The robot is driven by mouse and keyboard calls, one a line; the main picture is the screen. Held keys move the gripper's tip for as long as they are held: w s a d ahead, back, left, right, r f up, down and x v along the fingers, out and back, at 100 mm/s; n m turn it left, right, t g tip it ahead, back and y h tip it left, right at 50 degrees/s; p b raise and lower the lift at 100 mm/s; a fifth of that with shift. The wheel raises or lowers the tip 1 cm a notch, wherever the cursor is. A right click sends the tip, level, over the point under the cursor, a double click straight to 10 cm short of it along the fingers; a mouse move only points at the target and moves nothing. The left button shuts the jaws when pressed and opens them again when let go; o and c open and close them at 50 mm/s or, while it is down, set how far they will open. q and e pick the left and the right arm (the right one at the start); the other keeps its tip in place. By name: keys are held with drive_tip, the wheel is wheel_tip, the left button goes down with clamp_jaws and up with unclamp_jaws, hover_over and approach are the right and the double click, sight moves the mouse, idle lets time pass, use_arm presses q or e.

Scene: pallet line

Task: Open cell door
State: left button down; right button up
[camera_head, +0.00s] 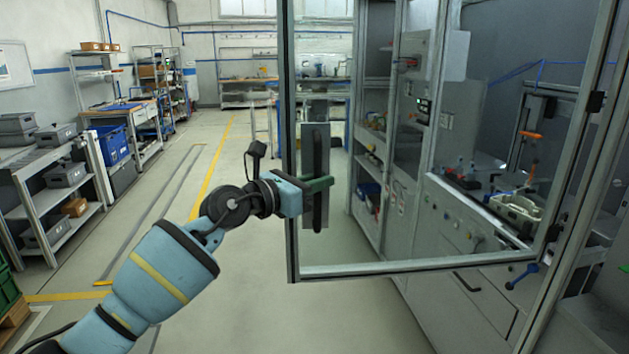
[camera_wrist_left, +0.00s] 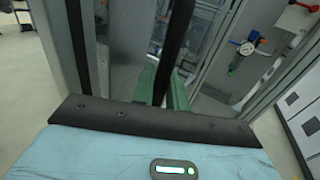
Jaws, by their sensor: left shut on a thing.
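The cell door (camera_head: 420,266) is a clear panel in a grey metal frame, hinged at the right. It stands swung out from the cell, with its free edge at the left. The door handle (camera_head: 318,215) is a dark upright bar on a grey plate near that edge. My left gripper (camera_head: 320,184) is shut on the handle. In the left wrist view the dark handle (camera_wrist_left: 179,45) passes between the green fingers of the left gripper (camera_wrist_left: 162,90). My right gripper is in neither view.
Grey cabinets and a work surface with parts (camera_head: 510,210) show through and behind the door. A shelf rack with grey bins (camera_head: 50,195) stands at the left. The floor (camera_head: 235,230) between is clear, with yellow lines.

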use_arm(q)
drive_tip(key=shift+s+d+r, duration=0.1)
drive_tip(key=shift+s, duration=0.2)
drive_tip(key=c, duration=1.5)
unclamp_jaws()
drive_tip(key=p+v, duration=0.1)
drive_tip(key=v, duration=0.6)
drive_tip(key=shift+s+a, duration=0.15)
drive_tip(key=shift+a, duration=0.2)
